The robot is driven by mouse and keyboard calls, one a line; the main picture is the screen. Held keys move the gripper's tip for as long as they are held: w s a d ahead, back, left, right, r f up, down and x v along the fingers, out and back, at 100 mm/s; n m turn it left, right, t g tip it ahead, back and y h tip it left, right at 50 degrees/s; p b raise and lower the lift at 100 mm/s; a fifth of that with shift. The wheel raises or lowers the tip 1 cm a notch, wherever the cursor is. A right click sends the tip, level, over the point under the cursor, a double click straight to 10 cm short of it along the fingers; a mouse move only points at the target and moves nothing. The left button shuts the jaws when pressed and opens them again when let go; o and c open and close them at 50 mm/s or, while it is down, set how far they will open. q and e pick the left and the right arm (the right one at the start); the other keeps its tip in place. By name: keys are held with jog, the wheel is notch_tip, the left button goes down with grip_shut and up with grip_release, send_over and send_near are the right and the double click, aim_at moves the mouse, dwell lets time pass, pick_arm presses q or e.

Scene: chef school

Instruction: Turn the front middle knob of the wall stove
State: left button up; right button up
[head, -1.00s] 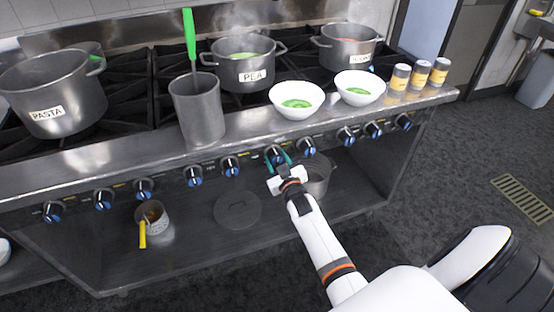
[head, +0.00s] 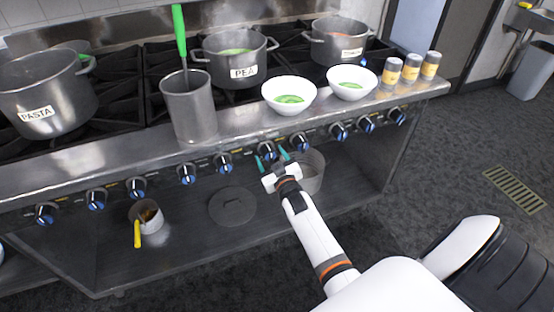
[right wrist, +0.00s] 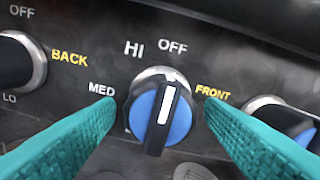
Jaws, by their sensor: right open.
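A row of black and blue knobs runs along the stove's front panel. My right gripper (head: 272,158) is open at one of the middle knobs (head: 267,149). In the right wrist view, this blue-faced knob (right wrist: 160,115) sits between the two teal fingers (right wrist: 160,105), with a visible gap on each side. Its white pointer line is near upright, leaning slightly right, below the OFF mark. A yellow FRONT label is printed to its right. My left gripper is not in view.
Neighbouring knobs (head: 301,142) (right wrist: 284,122) stand close on both sides. White bowls (head: 289,101), a tall metal container (head: 189,112) and spice jars (head: 411,70) stand on the ledge above. A pot (head: 311,172) and a lid (head: 232,205) are on the shelf below.

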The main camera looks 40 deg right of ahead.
jog(key=v, duration=1.1)
jog(key=shift+s, duration=0.2)
jog(key=shift+f, duration=0.1)
jog(key=s+a+f+g+y, duration=0.1)
jog(key=s+a+f+g, duration=0.3)
jog(key=f, duration=0.6)
jog(key=s+a+f+n+g+y, duration=0.1)
jog(key=s+a+f+g+y, duration=0.1)
jog(key=s+f, duration=0.5)
jog(key=s+a+f+g+y, duration=0.1)
jog(key=s+a+f+g, duration=0.15)
jog(key=f, duration=0.95)
jog(key=s+a+f+g, duration=0.1)
jog(key=s+f, duration=0.3)
jog(key=s, duration=0.5)
jog(key=s+f+g, duration=0.4)
jog(key=s, duration=0.5)
jog(key=s+a+f+n+g+p, duration=0.1)
jog(key=s+f+g, duration=0.2)
jog(key=s, duration=0.6)
notch_tip(320, 180, down, 2)
jog(key=shift+s+a+f, duration=0.1)
jog(key=shift+s+a, duration=0.05)
jog(key=shift+a, duration=0.15)
